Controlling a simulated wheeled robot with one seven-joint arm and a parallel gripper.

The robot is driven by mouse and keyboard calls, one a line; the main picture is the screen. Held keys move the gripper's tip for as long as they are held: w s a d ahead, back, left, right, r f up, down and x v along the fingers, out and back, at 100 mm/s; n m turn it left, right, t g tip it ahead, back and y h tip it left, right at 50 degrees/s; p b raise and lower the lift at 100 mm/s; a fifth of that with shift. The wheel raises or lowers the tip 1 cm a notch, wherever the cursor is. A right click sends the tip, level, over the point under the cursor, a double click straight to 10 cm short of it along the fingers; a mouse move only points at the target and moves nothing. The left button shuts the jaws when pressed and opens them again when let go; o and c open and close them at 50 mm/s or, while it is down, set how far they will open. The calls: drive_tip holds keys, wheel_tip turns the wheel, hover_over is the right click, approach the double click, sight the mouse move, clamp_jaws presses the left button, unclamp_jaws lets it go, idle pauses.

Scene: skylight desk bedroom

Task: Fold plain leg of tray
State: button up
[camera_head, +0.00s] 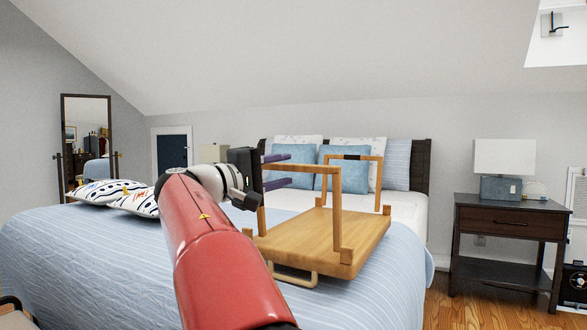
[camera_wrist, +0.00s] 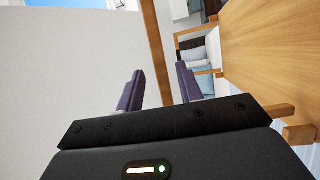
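The wooden tray (camera_head: 310,238) lies on the bed with two leg frames standing up from its board. The plain leg (camera_head: 334,205) is the nearer frame, upright and all bare wood. The far leg (camera_head: 379,178) has a dark band on its crossbar. My gripper (camera_head: 300,170) is open, with two purple fingers spread apart at the height of the plain leg's top bar. In the wrist view, a wooden bar (camera_wrist: 154,45) shows in the gap between the fingers (camera_wrist: 158,82). I cannot tell whether they touch it. The tray board (camera_wrist: 268,60) fills the right of that view.
The bed (camera_head: 390,290) has a blue striped cover, with blue pillows (camera_head: 283,172) behind the tray and patterned cushions (camera_head: 137,202) at left. A dark nightstand (camera_head: 508,222) with a lamp (camera_head: 503,160) stands at right. Wooden floor (camera_head: 460,306) shows between bed and nightstand.

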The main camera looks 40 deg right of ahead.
sight(291, 169)
drive_tip(key=shift+d+r, duration=0.2)
drive_tip(key=shift+d, duration=1.75)
clamp_jaws()
